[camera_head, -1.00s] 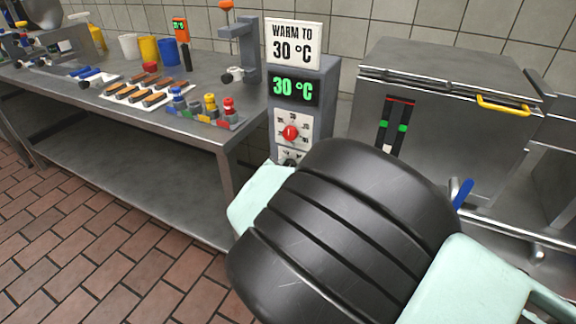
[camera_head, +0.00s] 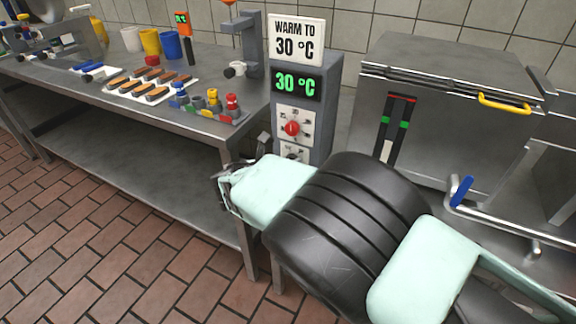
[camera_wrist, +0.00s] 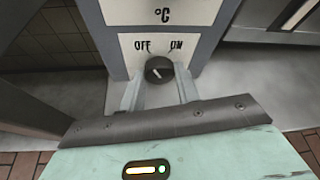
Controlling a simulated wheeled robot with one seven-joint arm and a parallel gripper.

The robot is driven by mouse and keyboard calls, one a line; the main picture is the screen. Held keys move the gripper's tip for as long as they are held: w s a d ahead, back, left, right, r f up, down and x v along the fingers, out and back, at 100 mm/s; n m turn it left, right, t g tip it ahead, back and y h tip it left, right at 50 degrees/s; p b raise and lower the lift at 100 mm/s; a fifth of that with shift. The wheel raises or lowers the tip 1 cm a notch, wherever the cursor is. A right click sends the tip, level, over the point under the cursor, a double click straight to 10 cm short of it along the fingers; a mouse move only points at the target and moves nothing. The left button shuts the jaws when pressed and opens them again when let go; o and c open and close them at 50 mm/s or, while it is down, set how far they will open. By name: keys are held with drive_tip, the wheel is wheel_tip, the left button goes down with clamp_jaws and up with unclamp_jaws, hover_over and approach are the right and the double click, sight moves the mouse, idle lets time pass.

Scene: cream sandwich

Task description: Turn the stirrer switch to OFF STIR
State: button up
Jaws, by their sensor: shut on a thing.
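The stirrer switch is a round black knob (camera_wrist: 160,70) on a white plate with OFF at upper left and ON at upper right. Its pale pointer mark tilts up and left, toward the OFF side. My gripper (camera_wrist: 160,77) has its two pale fingers on either side of the knob and is shut on it. In the head view the switch plate (camera_head: 294,152) shows below the red dial, its lower part hidden by my arm. The grey control column (camera_head: 321,110) carries both dials.
The red dial (camera_head: 292,128) sits above the switch, under a green 30 °C display (camera_head: 297,84). A steel table (camera_head: 215,128) with sandwiches and coloured bottles stands left. A lidded steel vat (camera_head: 450,95) with a yellow handle stands right.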

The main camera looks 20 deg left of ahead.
drive_tip(key=shift+f+n+h+b, duration=0.1)
drive_tip(key=shift+n+h+b, duration=0.3)
drive_tip(key=shift+n, duration=0.1)
idle(0.3)
drive_tip(key=o, duration=1)
drive_tip(key=shift+a, duration=0.1)
drive_tip(key=v, duration=1.7)
drive_tip(key=shift+s+b, duration=0.25)
drive_tip(key=shift+b, duration=0.05)
